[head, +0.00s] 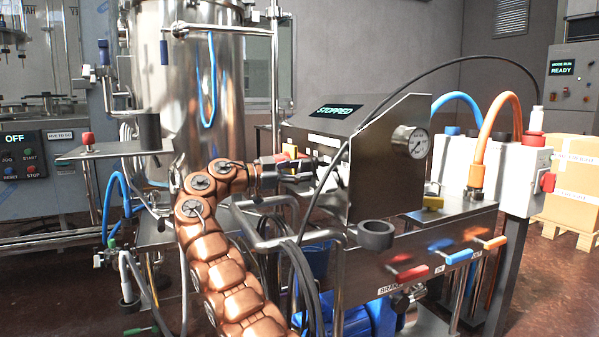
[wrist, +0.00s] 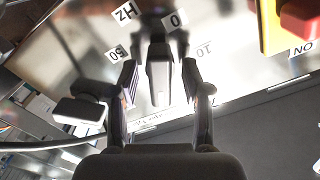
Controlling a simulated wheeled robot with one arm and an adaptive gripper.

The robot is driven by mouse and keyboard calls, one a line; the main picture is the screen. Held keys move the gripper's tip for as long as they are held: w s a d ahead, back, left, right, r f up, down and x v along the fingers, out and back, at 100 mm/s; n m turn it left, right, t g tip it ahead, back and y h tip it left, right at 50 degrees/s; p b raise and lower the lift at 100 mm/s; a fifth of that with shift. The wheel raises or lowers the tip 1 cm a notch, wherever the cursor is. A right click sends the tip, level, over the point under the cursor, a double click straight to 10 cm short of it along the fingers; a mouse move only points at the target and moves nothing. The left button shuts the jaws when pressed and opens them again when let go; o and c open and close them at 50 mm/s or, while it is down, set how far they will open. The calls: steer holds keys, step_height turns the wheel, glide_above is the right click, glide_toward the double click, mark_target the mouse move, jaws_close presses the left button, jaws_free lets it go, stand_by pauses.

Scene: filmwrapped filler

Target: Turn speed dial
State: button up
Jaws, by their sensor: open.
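The speed dial (wrist: 160,80) is a dark knob with a pale pointer bar, on a light panel with the marks 0, 10, 50 and Hz around it. In the wrist view my gripper (wrist: 160,88) is open, with one finger on each side of the bar. Gaps show between the bar and both fingers. The bar's far end is near the 0 mark. In the head view my gripper (head: 308,168) is at the sloped front of the control box (head: 375,165), and the dial is hidden there. The box's display (head: 334,111) reads STOPPED.
A red switch on a yellow plate (wrist: 272,28), labelled ON, sits right of the dial in the wrist view. A black cable (head: 400,85) arches over the box. Bent metal rails (head: 262,235) stand below my arm.

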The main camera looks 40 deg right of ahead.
steer(key=v, duration=0.7)
steer(key=shift+a, duration=0.25)
steer(key=shift+w, duration=0.1)
stand_by(0.5)
